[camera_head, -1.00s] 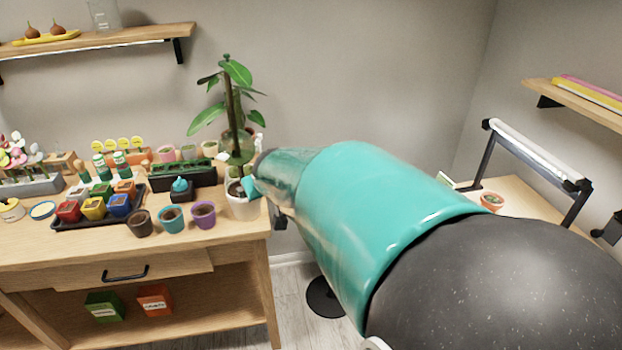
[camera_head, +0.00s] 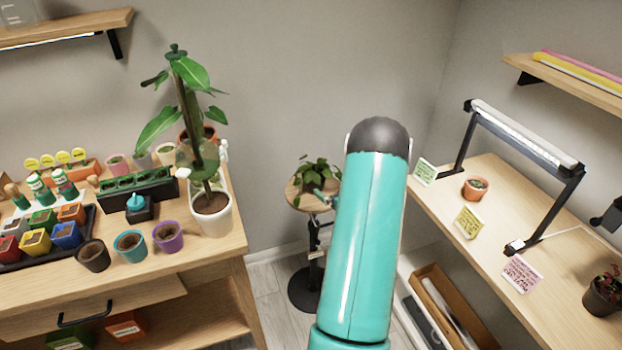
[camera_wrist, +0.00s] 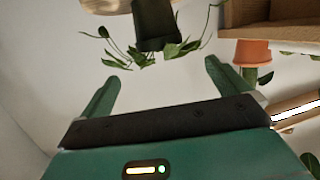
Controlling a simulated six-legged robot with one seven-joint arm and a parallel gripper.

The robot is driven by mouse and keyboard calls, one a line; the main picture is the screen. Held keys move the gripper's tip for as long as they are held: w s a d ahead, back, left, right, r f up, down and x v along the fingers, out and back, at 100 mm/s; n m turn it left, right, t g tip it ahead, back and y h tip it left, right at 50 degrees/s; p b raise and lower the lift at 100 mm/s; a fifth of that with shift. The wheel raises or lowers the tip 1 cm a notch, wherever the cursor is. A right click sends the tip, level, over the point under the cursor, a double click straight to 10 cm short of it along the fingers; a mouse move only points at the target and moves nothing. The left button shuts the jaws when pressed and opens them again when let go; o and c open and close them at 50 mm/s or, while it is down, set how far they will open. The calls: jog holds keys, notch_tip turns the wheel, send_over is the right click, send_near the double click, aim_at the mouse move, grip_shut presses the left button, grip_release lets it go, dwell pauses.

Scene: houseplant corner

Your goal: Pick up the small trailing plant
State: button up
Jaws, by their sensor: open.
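The small trailing plant (camera_head: 318,172) has green leaves and stands on a round wooden stool (camera_head: 296,198) between the two benches. In the head view my arm hides its right side. In the wrist view, which is upside down, the plant (camera_wrist: 150,52) shows as a dark pot with leaves spreading around its rim, on the stool top (camera_wrist: 104,4). My gripper (camera_wrist: 161,72) has its two green fingers spread, with nothing between them. The plant lies beyond the fingertips, roughly centred between them, and apart from them.
The left bench holds a tall plant in a white pot (camera_head: 212,218) near the stool. The right bench holds a lamp frame (camera_head: 530,140), cards and a small terracotta pot (camera_head: 475,187). A box (camera_head: 440,300) stands below it.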

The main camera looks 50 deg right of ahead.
send_near(311, 171)
jog(key=shift+w+d+f, duration=0.15)
jog(key=shift+w+f, duration=0.1)
jog(key=shift+w, duration=0.25)
jog(key=x, duration=0.6)
jog(key=shift+w+r, duration=0.1)
jog(key=shift+w, duration=0.15)
jog(key=shift+c, duration=0.2)
jog(key=c, duration=1)
jog(key=shift+r, duration=0.1)
